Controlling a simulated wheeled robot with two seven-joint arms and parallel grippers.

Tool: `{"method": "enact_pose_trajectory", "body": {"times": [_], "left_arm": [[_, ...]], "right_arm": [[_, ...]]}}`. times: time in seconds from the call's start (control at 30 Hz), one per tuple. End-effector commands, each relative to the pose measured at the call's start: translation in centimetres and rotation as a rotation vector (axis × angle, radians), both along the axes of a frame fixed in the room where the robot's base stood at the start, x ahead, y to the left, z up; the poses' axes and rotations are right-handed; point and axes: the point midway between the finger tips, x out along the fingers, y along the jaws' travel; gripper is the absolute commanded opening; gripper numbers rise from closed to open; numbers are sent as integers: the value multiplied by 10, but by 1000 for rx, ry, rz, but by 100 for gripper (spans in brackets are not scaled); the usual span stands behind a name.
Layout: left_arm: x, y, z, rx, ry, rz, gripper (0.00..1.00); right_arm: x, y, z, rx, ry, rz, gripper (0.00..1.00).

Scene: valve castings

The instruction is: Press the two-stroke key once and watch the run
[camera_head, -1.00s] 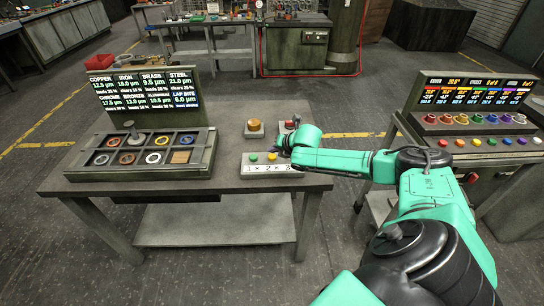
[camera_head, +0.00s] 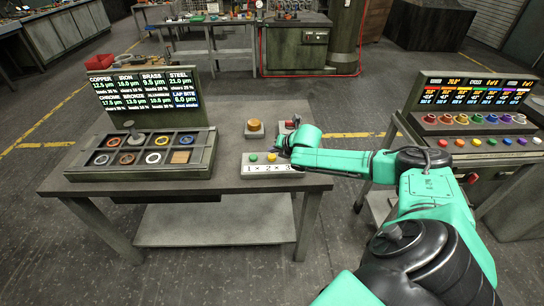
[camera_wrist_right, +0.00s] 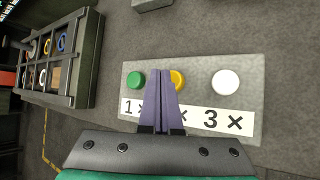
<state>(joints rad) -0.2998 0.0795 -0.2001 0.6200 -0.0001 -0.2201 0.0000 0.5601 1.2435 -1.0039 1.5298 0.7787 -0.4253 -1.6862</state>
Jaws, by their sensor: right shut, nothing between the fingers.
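The key block (camera_head: 247,170) is a grey plate near the table's right front, with a white strip reading 1×, 2×, 3×. The yellow two-stroke key (camera_head: 272,156) sits between the green key (camera_head: 253,157) and the white key, which my gripper hides in the head view. In the right wrist view the yellow key (camera_wrist_right: 179,80) is partly covered by my shut, empty right gripper (camera_wrist_right: 167,52), whose fingers cross between it and the green key (camera_wrist_right: 135,79). The white key (camera_wrist_right: 225,83) is clear. I cannot tell whether the fingertips touch the yellow key. My left gripper is out of view.
A compartment tray (camera_head: 208,160) with rings stands left, before a display (camera_head: 147,91) of metals and microns. A brass-coloured knob block (camera_head: 254,128) and a red-button block (camera_head: 291,125) lie behind the keys. A second console (camera_head: 475,122) with coloured knobs stands right.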

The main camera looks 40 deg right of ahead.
Motion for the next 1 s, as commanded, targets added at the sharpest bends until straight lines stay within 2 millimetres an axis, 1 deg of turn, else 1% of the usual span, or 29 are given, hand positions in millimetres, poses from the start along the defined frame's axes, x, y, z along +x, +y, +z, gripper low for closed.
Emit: {"method": "enact_pose_trajectory", "body": {"times": [0.2,0.53,1.0], "left_arm": [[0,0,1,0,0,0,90],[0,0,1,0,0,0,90],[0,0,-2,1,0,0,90]], "right_arm": [[0,0,-8,0,2,-1,0],[0,0,-8,0,1,-1,0],[0,0,-14,1,1,1,0]]}}
